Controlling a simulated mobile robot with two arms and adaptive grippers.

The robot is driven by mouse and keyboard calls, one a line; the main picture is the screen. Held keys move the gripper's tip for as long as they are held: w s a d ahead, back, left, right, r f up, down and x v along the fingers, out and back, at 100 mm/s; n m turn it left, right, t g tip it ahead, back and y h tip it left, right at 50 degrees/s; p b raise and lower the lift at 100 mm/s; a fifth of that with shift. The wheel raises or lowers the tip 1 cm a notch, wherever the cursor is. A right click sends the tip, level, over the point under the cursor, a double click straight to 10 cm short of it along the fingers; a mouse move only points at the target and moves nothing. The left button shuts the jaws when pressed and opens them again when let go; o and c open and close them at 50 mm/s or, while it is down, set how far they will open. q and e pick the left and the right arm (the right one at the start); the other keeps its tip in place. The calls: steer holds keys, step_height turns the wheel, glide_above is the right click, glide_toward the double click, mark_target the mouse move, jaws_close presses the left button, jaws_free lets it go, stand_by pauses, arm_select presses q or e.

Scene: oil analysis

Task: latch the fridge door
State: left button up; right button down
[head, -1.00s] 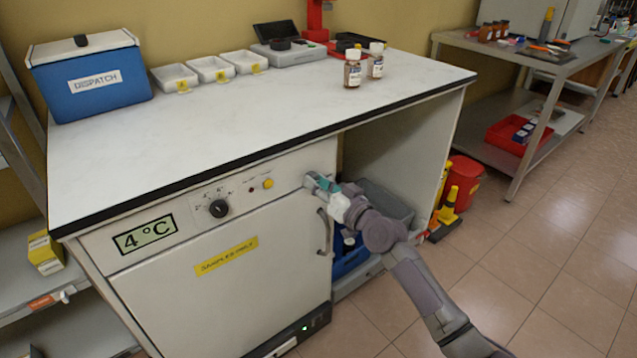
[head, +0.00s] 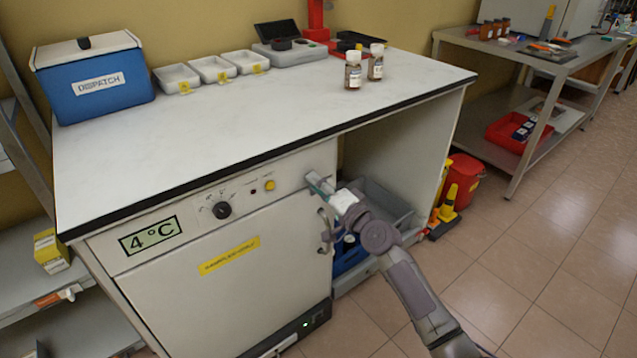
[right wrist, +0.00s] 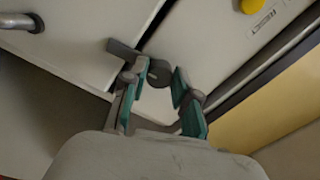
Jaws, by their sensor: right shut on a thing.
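The white fridge door (head: 265,275) with a yellow label sits under the bench and looks closed against its frame. Its grey handle (head: 323,235) is partly behind my right arm; its end shows in the right wrist view (right wrist: 22,22). The dark grey latch (right wrist: 125,49), with a round pivot, lies at the seam between door and control panel in the right wrist view. My right gripper (head: 316,181), with teal fingers, is at the door's top right corner, shut on the latch (right wrist: 165,85). In the head view the gripper hides the latch. My left gripper is not in view.
The control panel (head: 240,198) with a knob and yellow button is just above the door. Two bottles (head: 354,72) and a blue dispatch box (head: 92,80) stand on the bench top. Grey and blue crates (head: 385,210) sit right of the fridge. The floor in front is free.

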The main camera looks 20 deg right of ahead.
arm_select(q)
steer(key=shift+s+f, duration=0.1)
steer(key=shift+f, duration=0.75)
arm_select(e)
steer(key=shift+m, duration=0.9)
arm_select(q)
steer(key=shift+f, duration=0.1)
arm_select(e)
steer(key=c, duration=0.9)
jaws_free()
steer(key=v, duration=1.2)
steer(key=shift+f, duration=0.1)
